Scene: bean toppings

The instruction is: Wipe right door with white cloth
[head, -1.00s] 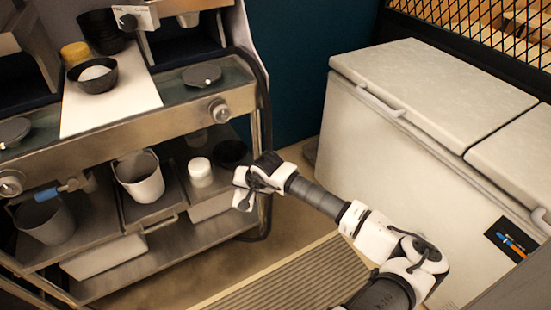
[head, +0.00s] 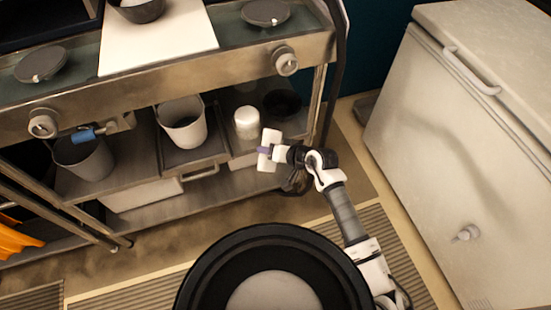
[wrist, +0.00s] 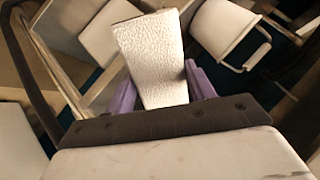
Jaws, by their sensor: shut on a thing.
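The white cloth (wrist: 152,55) looks like a textured white block in the wrist view. My gripper (wrist: 155,92) is shut on it, with a purple finger on each side. In the head view my gripper (head: 267,150) points left and holds the cloth (head: 269,138) in front of the steel counter's lower shelf. A white chest freezer (head: 415,125) stands at the right, well apart from the cloth. Its near lid (head: 520,45) is down and has a bar handle (head: 470,70). The other lid is outside the current head view.
The steel counter (head: 200,75) fills the left and back. Floor (head: 400,215) is free between counter and freezer.

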